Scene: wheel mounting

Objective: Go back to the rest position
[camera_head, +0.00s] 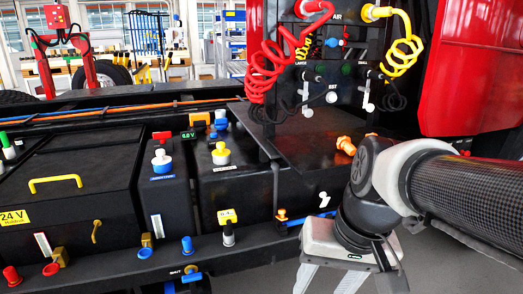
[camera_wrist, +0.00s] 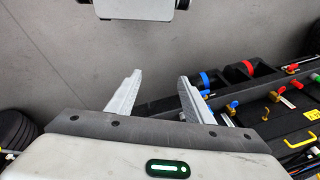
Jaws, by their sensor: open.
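My gripper shows at the lower right in the head view (camera_head: 350,285), its fingers pointing down and partly cut off by the bottom edge. In the wrist view my gripper (camera_wrist: 160,97) has its two pale fingers spread apart with nothing between them. Grey floor shows between and beyond the fingers. My arm comes in from the right in the head view, beside the black truck chassis (camera_head: 265,245). The gripper appears apart from the chassis and touches nothing that I can see.
A black battery box (camera_head: 70,150) with yellow handles, coiled red hose (camera_head: 275,65) and yellow hose (camera_head: 402,50), and a red cab panel (camera_head: 485,70) surround the arm.

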